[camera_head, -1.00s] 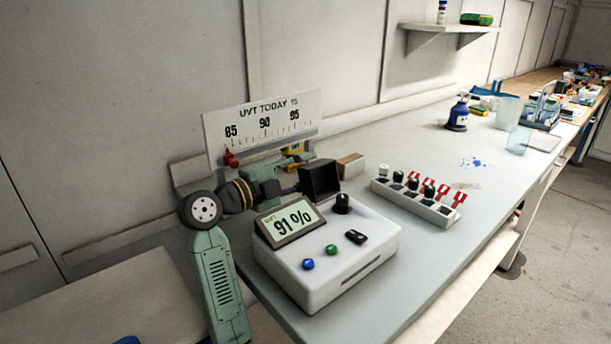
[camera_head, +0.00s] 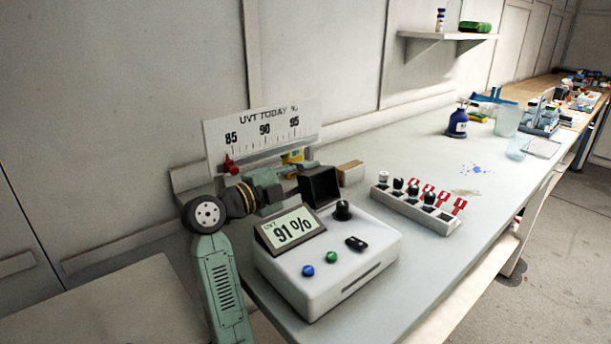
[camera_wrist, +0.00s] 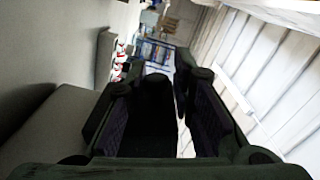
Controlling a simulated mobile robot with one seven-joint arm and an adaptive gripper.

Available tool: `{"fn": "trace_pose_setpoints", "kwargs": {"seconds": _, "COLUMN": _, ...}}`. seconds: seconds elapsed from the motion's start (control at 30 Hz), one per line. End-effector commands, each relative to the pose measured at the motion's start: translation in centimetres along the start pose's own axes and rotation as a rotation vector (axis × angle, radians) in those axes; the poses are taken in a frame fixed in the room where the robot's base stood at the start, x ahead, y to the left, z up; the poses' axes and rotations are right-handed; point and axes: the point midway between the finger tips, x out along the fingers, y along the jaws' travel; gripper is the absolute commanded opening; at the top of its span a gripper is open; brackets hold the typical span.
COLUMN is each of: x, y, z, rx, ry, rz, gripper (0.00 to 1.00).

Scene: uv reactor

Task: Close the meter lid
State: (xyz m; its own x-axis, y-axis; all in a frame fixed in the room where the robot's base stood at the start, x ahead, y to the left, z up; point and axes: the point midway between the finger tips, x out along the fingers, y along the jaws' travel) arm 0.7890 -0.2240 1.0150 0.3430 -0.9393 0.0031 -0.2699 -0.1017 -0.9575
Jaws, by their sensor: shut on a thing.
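The white meter (camera_head: 325,262) stands on the near end of the bench with its display reading 91 %. Its dark box-like lid (camera_head: 321,187) stands raised behind the meter's top, hollow side showing, so it is open. A black-capped piece (camera_head: 343,210) stands upright on the meter's top, in front of the lid. My gripper (camera_head: 290,198) reaches in from the left at the lid, its fingers partly hidden behind the display. In the wrist view my gripper (camera_wrist: 157,75) has its fingers on either side of a dark piece (camera_wrist: 155,115), which looks like the lid.
A white rack (camera_head: 415,210) with black-capped vials and red tags stands right of the meter. A UVT scale board (camera_head: 262,135) stands behind. A small brown-and-white block (camera_head: 350,173) sits just beyond the lid. A blue bottle (camera_head: 458,123) stands farther back; the bench between is largely clear.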

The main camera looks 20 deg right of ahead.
Motion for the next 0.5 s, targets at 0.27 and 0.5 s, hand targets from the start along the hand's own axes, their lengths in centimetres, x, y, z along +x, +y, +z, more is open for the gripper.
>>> {"fn": "trace_pose_setpoints", "kwargs": {"seconds": 0.27, "x": 0.09, "y": 0.38, "z": -0.02, "rx": 0.000, "ry": 0.003, "rz": 0.009, "gripper": 0.00}}
{"fn": "trace_pose_setpoints", "kwargs": {"seconds": 0.5, "x": 0.02, "y": -0.11, "z": -0.36, "rx": 0.052, "ry": 0.001, "rz": 0.011, "gripper": 0.00}}
